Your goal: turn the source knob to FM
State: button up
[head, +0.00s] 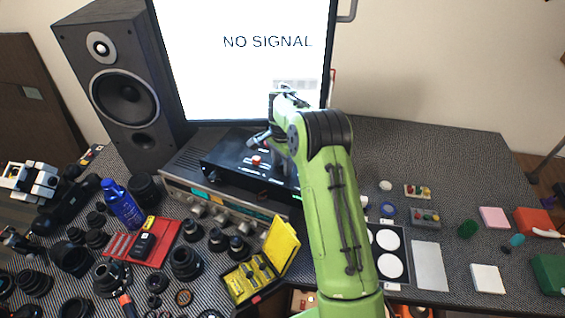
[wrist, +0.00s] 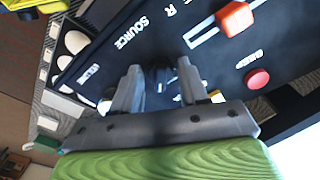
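The source knob (wrist: 158,77) is a small dark knob on a black control box, below the printed word SOURCE in the wrist view. My gripper (wrist: 158,72) has its two grey fingers apart, one on each side of the knob. The right finger shows a gap to it; I cannot tell whether the left finger touches. The knob's pointer and any FM mark are not readable. In the head view the black box (head: 222,152) sits on a silver receiver (head: 178,182). My gripper (head: 262,140) is over the box there, and my arm hides the knob.
A red slider cap (wrist: 235,17) and a red round button (wrist: 257,78) are on the panel near the right finger. A monitor (head: 240,60) stands behind the box, and a speaker (head: 120,90) to its left. An open yellow case (head: 283,245) lies in front.

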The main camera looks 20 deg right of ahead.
jog(key=c, duration=0.7)
jog(key=shift+c, duration=0.2)
jog(key=shift+n, duration=0.3)
jog(key=n+p, duration=0.1)
jog(key=n, duration=0.2)
jog(key=n+p, duration=0.1)
jog(key=n, duration=0.7)
jog(key=shift+n, duration=2.1)
